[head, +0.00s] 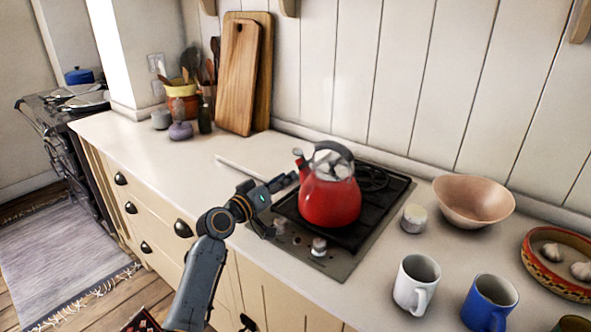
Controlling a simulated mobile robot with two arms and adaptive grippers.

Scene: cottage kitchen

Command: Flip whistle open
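A red kettle (330,200) with a silvery top and a dark arched handle (333,150) stands on the black hob (375,215). Its short spout points up and left, with a small whistle cap (298,152) at the tip. The cap is too small to tell whether it is open or shut. My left gripper (281,207) is open and empty just left of the kettle. Its upper finger is near the kettle's side below the spout, and its lower finger is over the hob's front-left corner. I cannot tell whether it touches the kettle. My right gripper is not in view.
A white mug (415,285), a blue mug (488,302), a small lidded pot (413,218) and a pinkish bowl (473,200) stand right of the hob. Cutting boards (237,80) and a utensil pot (182,103) stand at the back left. The counter (170,160) left of the hob is mostly clear.

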